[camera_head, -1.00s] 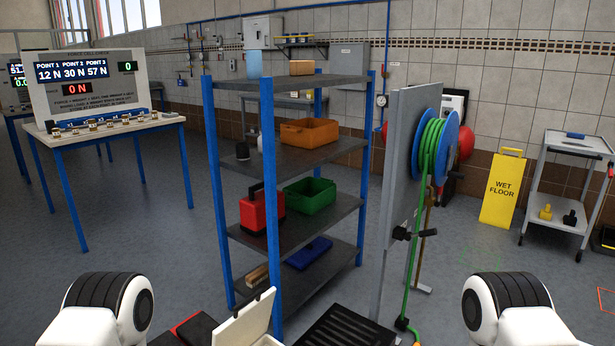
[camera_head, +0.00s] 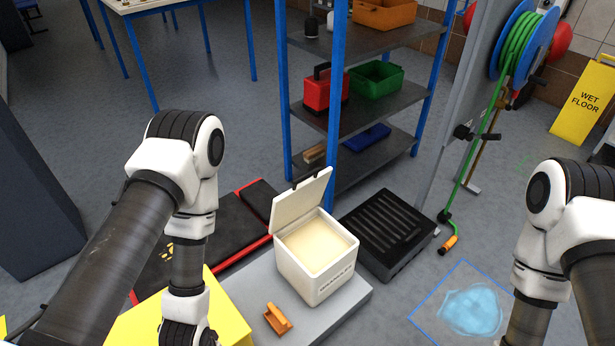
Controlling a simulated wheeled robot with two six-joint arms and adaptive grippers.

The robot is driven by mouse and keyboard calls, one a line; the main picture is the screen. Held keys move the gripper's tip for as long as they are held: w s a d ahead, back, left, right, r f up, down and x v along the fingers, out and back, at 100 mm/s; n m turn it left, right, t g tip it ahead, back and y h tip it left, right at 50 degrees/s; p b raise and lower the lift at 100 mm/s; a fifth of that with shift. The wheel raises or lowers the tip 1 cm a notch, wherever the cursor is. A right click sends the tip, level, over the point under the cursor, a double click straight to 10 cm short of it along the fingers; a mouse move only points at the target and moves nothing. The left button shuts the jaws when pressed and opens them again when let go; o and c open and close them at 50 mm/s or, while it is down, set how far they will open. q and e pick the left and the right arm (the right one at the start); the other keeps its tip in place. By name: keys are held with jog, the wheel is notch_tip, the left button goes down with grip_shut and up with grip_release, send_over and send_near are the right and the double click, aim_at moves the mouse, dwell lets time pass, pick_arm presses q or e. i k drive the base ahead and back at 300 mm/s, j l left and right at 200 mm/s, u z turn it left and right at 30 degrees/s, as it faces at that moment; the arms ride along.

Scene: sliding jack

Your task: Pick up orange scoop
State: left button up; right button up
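The orange scoop (camera_head: 278,319) lies on a low grey platform (camera_head: 258,297), in front of a white lidded box. The white box (camera_head: 314,268) stands open, with its lid tilted up and pale yellow material inside. My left arm comes down from the left, and its wrist is at the bottom, left of the scoop; its gripper fingers are outside the picture. My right arm is at the right edge, with its gripper also cut off by the frame.
A black slotted grate (camera_head: 388,232) lies right of the white box. A blue-framed shelf (camera_head: 333,110) stands behind. A blue puddle (camera_head: 471,309) inside a blue outline lies on the floor at right. A yellow surface (camera_head: 225,308) is under my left wrist.

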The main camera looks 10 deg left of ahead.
aim_at(279, 324)
jog(key=u, duration=0.7)
jog(key=z, duration=0.7)
jog(key=j+z, duration=0.15)
jog(key=z, duration=0.3)
jog(key=j+z, duration=0.1)
jog(key=z, duration=0.35)
jog(key=k+j+z, duration=0.1)
jog(key=z, duration=0.85)
jog(key=k+j+z, duration=0.1)
jog(key=z, duration=0.35)
